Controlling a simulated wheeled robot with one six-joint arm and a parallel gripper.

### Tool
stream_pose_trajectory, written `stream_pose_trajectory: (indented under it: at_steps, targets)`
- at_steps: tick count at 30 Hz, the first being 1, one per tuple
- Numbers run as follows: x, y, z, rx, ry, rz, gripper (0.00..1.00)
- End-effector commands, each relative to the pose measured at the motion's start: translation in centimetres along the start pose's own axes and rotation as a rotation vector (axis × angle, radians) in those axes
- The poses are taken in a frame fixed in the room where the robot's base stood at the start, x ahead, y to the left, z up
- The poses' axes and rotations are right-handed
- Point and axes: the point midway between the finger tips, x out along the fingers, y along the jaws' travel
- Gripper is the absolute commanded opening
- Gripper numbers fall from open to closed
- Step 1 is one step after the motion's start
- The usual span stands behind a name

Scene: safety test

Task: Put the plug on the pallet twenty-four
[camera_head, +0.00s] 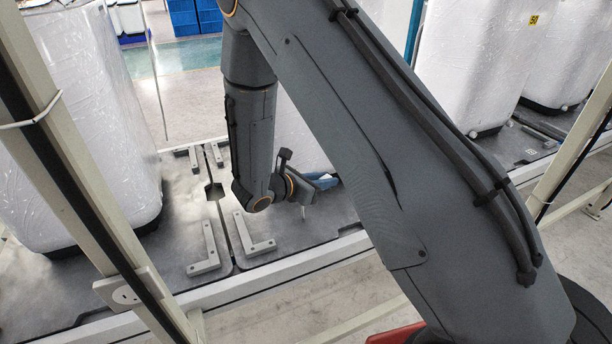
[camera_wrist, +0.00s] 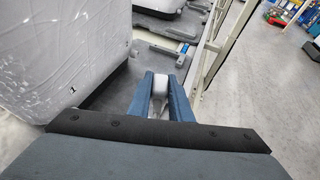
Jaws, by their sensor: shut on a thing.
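My gripper (camera_wrist: 161,82) shows two blue fingers in the wrist view, shut on a pale grey-white piece, the plug (camera_wrist: 160,88). Most of the plug is hidden between the fingers. In the head view my gripper (camera_head: 324,181) hangs over a dark grey pallet surface (camera_head: 290,232), partly hidden behind my arm. The plug cannot be made out clearly there. The dark surface also shows below the fingers in the wrist view (camera_wrist: 118,94). No number twenty-four is readable, so I cannot tell which pallet is which.
Tall white wrapped loads (camera_head: 90,120) stand on the pallets at left and right. Light L-shaped brackets (camera_head: 205,250) lie on the dark surface. Cream frame posts (camera_head: 85,170) and a front rail (camera_head: 290,268) border the pallets. Blue crates (camera_head: 183,18) stand far behind.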

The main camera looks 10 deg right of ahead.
Motion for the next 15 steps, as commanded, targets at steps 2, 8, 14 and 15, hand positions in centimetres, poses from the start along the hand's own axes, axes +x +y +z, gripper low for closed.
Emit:
stream_pose_trajectory:
  at_steps: [2, 8, 14, 15]
  targets:
    - [1.1, 0.9, -1.1, 0.016, -0.001, -0.027, 0.00]
    - [2.5, 2.1, -2.6, 0.046, 0.000, -0.099, 0.00]
    - [3.8, 3.2, -4.2, 0.075, 0.000, -0.173, 0.00]
    - [4.1, 3.4, -4.6, 0.082, 0.000, -0.187, 0.00]
